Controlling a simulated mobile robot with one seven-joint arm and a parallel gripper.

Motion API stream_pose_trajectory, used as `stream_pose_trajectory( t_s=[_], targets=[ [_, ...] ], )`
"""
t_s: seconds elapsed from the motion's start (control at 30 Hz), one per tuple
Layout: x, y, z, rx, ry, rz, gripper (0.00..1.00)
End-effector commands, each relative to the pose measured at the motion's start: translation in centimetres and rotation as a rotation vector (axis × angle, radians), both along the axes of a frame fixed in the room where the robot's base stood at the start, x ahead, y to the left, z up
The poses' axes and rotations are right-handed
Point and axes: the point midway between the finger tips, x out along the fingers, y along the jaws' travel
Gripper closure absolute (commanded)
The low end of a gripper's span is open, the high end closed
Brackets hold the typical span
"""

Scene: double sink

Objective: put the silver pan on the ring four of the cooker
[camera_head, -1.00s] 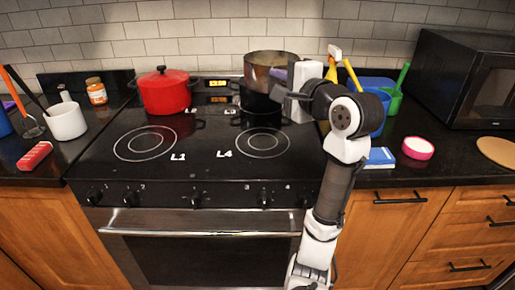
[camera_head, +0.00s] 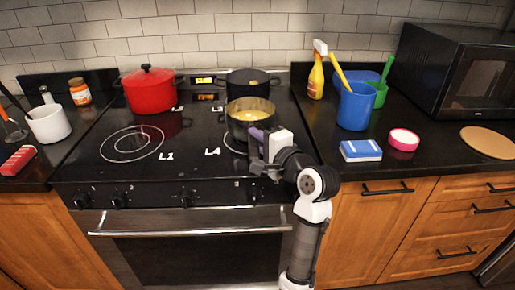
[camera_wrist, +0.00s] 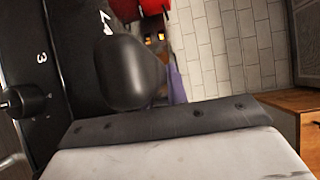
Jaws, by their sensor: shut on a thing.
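The silver pan (camera_head: 239,119), with something yellowish inside, is over the front right ring of the cooker, marked L4 (camera_head: 212,152). It looks upright and hides much of that ring (camera_head: 229,146). I cannot tell whether its base touches the glass. My gripper (camera_head: 258,139) is at the pan's near right side, shut on its handle; the handle is mostly hidden by the gripper. In the wrist view a dark rounded shape fills the middle, and the pan cannot be made out clearly.
A red lidded pot (camera_head: 150,93) stands on the back left of the cooker. A black pot (camera_head: 263,82) stands at the back right, close behind the pan. The front left ring (camera_head: 132,144) is clear. A blue jug (camera_head: 355,108) and sponge (camera_head: 361,151) are on the right counter.

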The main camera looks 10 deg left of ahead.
Motion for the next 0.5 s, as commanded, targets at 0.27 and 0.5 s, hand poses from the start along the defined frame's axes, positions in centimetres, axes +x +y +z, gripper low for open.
stream_pose_trajectory(
  t_s=[0.27,0.5],
  targets=[
    [0.0,0.0,-2.7,0.002,-0.005,0.000,1.00],
    [0.0,0.0,-2.8,0.002,-0.005,0.000,1.00]
  ],
)
